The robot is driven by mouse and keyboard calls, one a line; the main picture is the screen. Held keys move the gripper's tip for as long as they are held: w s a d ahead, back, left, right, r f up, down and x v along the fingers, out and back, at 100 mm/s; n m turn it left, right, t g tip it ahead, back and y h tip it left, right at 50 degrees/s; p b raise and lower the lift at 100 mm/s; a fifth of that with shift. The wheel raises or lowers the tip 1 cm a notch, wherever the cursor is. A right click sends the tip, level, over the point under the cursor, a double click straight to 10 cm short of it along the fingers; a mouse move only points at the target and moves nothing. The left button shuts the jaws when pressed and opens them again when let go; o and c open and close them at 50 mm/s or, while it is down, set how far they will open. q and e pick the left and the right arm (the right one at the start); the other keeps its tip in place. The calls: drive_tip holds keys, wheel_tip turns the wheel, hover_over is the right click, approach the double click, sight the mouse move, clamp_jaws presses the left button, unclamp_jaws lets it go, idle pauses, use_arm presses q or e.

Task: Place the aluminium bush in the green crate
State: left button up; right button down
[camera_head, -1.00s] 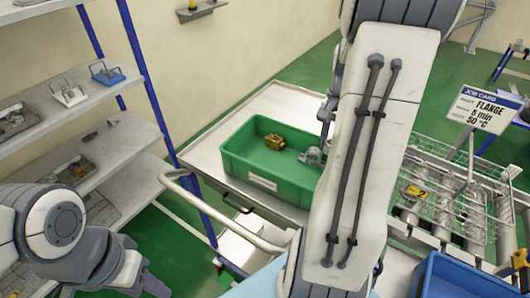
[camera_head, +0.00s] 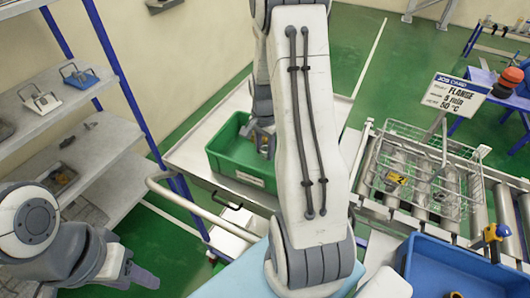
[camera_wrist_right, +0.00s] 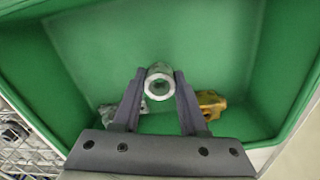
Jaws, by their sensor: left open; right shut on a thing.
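The aluminium bush (camera_wrist_right: 160,82) is a short silver ring with a round hole. My right gripper (camera_wrist_right: 158,88) is shut on it and holds it over the inside of the green crate (camera_wrist_right: 95,45). My right gripper (camera_head: 263,142) is low over the crate there, and the bush cannot be made out. My left gripper (camera_head: 146,279) is open and empty at the lower left, away from the crate.
In the crate lie a brass fitting (camera_wrist_right: 209,103) and a grey metal part (camera_wrist_right: 138,108), below the gripper. A wire basket (camera_head: 418,172) stands on the roller conveyor to the right. A blue bin (camera_head: 465,270) is at the lower right. Shelves (camera_head: 75,150) stand at the left.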

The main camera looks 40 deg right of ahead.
sight(265, 156)
wheel_tip(265, 156, down, 2)
drive_tip(key=shift+f+p, duration=0.1)
drive_tip(key=shift+p, duration=0.2)
drive_tip(key=shift+f, duration=0.2)
drive_tip(key=shift+f, duration=0.2)
drive_tip(key=shift+c, duration=2.2)
unclamp_jaws()
drive_tip(key=shift+r, duration=0.15)
